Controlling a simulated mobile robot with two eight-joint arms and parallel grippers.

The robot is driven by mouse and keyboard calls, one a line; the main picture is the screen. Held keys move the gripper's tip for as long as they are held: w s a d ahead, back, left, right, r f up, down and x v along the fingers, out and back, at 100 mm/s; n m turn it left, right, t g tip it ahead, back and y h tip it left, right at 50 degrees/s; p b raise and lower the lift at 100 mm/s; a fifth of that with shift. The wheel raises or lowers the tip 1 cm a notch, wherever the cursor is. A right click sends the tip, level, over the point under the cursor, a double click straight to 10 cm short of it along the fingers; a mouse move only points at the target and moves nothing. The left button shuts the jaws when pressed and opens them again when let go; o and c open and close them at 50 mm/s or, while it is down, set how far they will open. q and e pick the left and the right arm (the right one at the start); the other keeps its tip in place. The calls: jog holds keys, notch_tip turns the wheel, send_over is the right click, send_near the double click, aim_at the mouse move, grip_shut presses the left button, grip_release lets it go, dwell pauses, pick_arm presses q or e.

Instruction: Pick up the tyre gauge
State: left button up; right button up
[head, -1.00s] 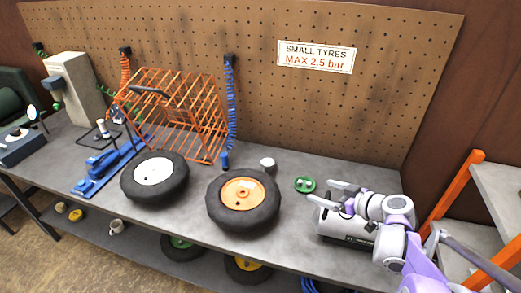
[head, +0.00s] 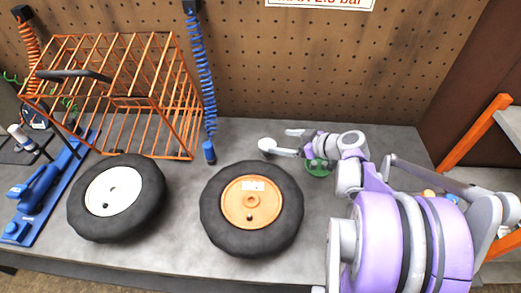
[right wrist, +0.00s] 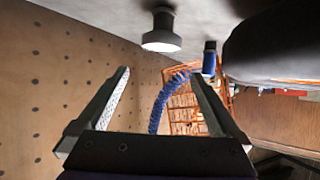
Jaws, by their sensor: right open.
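A small upright thing with a pale round top (head: 266,143) stands on the bench behind the orange-hubbed wheel. It may be the tyre gauge, but its face is not readable. In the right wrist view the same pale-headed thing (right wrist: 162,38) has a dark narrower part and is just beyond the fingertips. My right gripper (head: 284,142) is open and low over the bench, its fingers pointing left toward this thing. The right wrist view shows nothing between the fingers (right wrist: 158,76). My left gripper is not in view.
Wheels with an orange hub (head: 250,203) and a white hub (head: 114,192) lie in front. A blue coiled hose (head: 205,85) hangs by the orange wire cage (head: 125,75). A green disc (head: 319,168) lies under my right gripper. The pegboard (head: 330,65) rises behind.

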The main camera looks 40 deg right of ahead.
aim_at(261, 144)
notch_tip(261, 144, down, 2)
jog(key=shift+s+f+b, duration=0.1)
jog(key=shift+f+b, duration=0.05)
jog(key=shift+b, duration=0.35)
jog(key=x, duration=1.1)
jog(key=shift+s+f+b, duration=0.1)
jog(key=shift+f+b, duration=0.05)
jog(key=shift+b, duration=0.15)
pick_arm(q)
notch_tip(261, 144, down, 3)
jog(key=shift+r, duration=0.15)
pick_arm(e)
jog(key=c, duration=1.3)
notch_tip(261, 144, up, 10)
jog(key=shift+p, duration=0.8)
jog(key=shift+c, duration=0.2)
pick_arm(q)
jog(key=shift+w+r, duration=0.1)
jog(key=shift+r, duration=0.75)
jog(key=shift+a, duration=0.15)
pick_arm(e)
jog(key=shift+s, duration=0.1)
